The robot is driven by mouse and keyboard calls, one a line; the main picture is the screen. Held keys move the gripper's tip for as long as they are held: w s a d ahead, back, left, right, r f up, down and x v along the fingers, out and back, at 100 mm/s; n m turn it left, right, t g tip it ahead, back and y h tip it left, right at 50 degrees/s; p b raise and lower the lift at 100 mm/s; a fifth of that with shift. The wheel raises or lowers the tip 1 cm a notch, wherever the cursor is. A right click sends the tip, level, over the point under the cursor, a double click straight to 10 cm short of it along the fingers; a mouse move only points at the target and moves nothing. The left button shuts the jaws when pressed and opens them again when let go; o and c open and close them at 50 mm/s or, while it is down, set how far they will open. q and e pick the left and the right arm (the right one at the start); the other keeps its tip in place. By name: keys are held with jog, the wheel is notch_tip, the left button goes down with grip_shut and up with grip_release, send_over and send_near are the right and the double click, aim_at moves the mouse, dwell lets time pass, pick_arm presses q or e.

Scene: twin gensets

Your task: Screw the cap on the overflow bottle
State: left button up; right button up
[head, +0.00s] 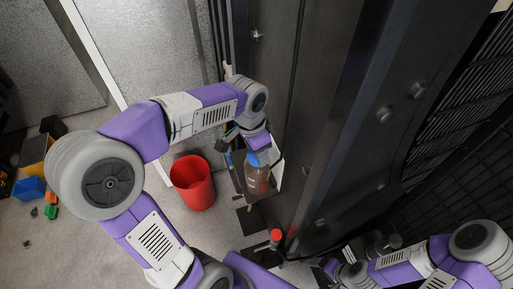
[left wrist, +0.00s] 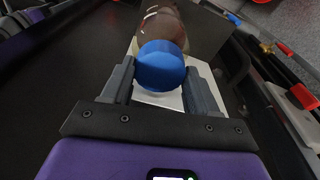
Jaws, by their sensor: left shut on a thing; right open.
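The brown translucent overflow bottle (head: 256,181) stands beside the dark machine wall in the head view, and its body also shows in the left wrist view (left wrist: 163,25). The blue cap (left wrist: 161,66) is at the bottle's top; it also shows in the head view (head: 259,158). My left gripper (left wrist: 161,82) is shut on the cap, one finger on each side. The cap hides the bottle's neck, so I cannot tell how far it is seated. My right gripper (head: 331,267) is open, low at the bottom of the head view, away from the bottle.
A red bucket (head: 192,183) stands on the floor left of the bottle. A pale plate (head: 279,165) is behind the bottle. A red-topped fitting (head: 277,236) is below it. The large dark machine (head: 335,130) bounds the right side. Coloured bins (head: 31,188) lie far left.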

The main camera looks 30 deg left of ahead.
pick_arm(q)
jog(key=m+p, duration=0.1)
jog(key=m, duration=0.2)
jog(key=shift+m, duration=0.8)
jog(key=m, duration=0.2)
jog(key=m+p, duration=0.1)
jog(key=m, duration=0.1)
jog(key=shift+w+a+m+g+h, duration=0.1)
jog(key=shift+w+m+g+h, duration=0.05)
jog(key=shift+m+g+h, duration=0.2)
jog(key=o, duration=1.1)
jog(key=shift+c, duration=0.5)
